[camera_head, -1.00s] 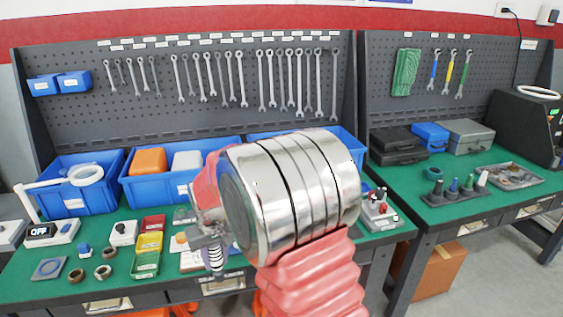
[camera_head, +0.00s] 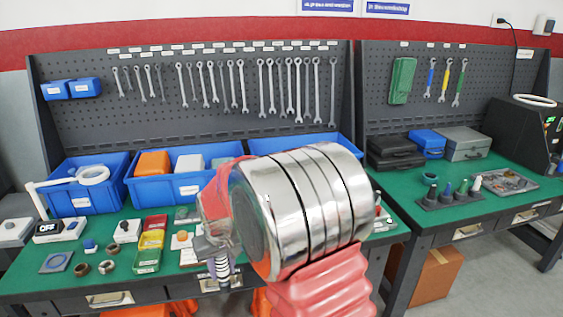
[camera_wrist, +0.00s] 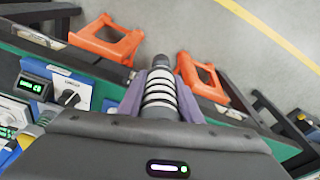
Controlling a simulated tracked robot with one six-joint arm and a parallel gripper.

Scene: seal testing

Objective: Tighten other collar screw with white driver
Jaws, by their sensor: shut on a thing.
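In the wrist view my gripper (camera_wrist: 162,92) has purple pads shut on a dark shaft-like part with pale rings or coils (camera_wrist: 160,98). This held part (camera_head: 222,268) also shows in the head view, pointing downward. A white-handled tool (camera_head: 476,184), which looks like the white driver, stands upright in a dark holder (camera_head: 434,203) on the right bench, apart from my gripper. No collar screw can be made out.
The left bench (camera_head: 35,283) carries blue bins (camera_head: 88,203), small red, yellow and green trays (camera_head: 149,253), and dark rings (camera_head: 106,267). Behind my arm, part of its top is hidden. Grey and blue cases (camera_head: 465,142) stand on the right bench. Orange stands show below (camera_wrist: 108,42).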

